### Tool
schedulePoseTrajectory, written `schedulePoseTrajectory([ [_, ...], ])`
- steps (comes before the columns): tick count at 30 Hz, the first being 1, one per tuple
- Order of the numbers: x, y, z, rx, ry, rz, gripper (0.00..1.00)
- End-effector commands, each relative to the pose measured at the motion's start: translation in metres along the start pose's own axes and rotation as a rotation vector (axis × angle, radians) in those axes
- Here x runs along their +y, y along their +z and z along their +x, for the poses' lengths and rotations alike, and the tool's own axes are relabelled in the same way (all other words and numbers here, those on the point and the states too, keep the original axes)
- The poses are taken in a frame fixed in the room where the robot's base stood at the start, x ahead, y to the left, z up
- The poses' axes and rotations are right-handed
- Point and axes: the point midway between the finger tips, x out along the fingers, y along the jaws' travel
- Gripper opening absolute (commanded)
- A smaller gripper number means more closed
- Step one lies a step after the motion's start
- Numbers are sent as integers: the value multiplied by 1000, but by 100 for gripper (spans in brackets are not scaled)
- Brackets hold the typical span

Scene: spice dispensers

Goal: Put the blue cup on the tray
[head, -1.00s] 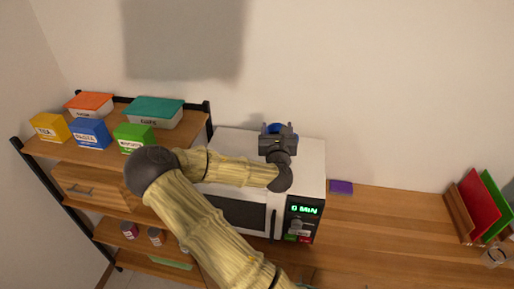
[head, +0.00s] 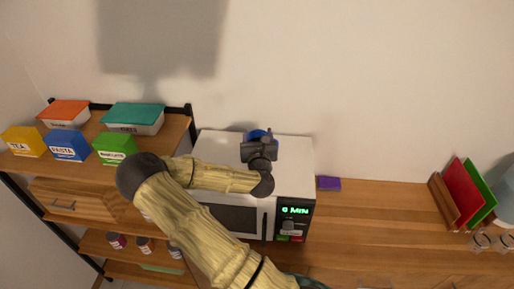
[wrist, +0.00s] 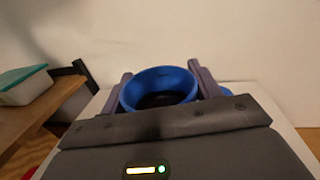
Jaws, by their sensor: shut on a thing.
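The blue cup (head: 257,134) is mostly hidden behind my gripper (head: 258,141) in the head view. In the wrist view the cup (wrist: 160,88) sits between my two fingers with its round open rim facing the camera, and its inside is dark. My gripper is shut on it. Both are over the top of the white microwave; I cannot tell whether the cup touches that top. A small blue patch shows to the right of the right finger in the wrist view, and I cannot tell what it is. I see no clear tray in either view.
The microwave (head: 298,158) stands on the wooden counter (head: 375,215). A shelf (head: 178,135) with several lidded boxes is to its left. A purple block (head: 329,183) lies just right of it. Red and green boards (head: 463,190) stand farther right. The counter between is clear.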

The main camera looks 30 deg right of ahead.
Motion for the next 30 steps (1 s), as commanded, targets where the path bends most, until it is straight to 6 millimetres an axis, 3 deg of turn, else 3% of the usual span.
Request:
schedulePoseTrajectory([
  [4,0,-11,0,-3,-2,-1,28],
  [14,0,-15,0,-2,-1,-1,28],
  [23,2,-50,0,-1,0,-1,28],
  [30,2,-53,0,-4,-2,0,28],
])
